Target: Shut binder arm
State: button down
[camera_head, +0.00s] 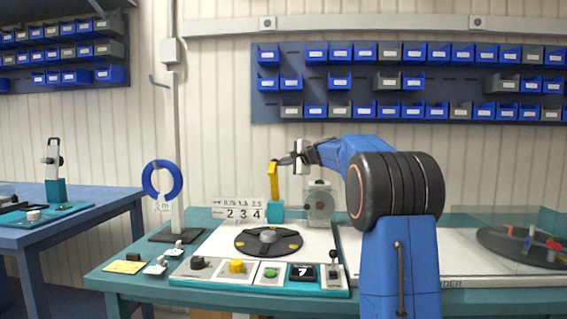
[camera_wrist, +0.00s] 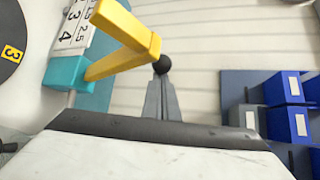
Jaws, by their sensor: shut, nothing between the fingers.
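The binder arm (camera_head: 273,181) is a yellow bar standing raised on a teal block (camera_head: 275,211) at the back of the bench. It also shows in the wrist view (camera_wrist: 128,38), where it bends and ends in a black ball knob (camera_wrist: 162,64). My gripper (camera_head: 284,160) is at the arm's upper end, coming from the right. In the wrist view its grey fingers (camera_wrist: 163,82) are shut and empty. Their tips are right at the knob; I cannot tell whether they touch it.
A dark turntable disc (camera_head: 268,241) lies in front of the binder arm, with a control panel (camera_head: 258,273) nearer. A number plate (camera_head: 238,212) stands left of the teal block and a grey housing (camera_head: 319,204) right. A blue ring on a stand (camera_head: 162,179) is further left.

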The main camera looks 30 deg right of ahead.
jog(key=s+a+f+n+t, duration=0.2)
jog(key=s+a+f, duration=0.5)
jog(key=s+f, duration=0.4)
jog(key=shift+a+f+n+t, duration=0.2)
jog(key=shift+f+n+t, duration=0.2)
jog(key=shift+f+t, duration=0.35)
dwell(0.4)
jog(key=shift+f, duration=0.2)
dwell(0.4)
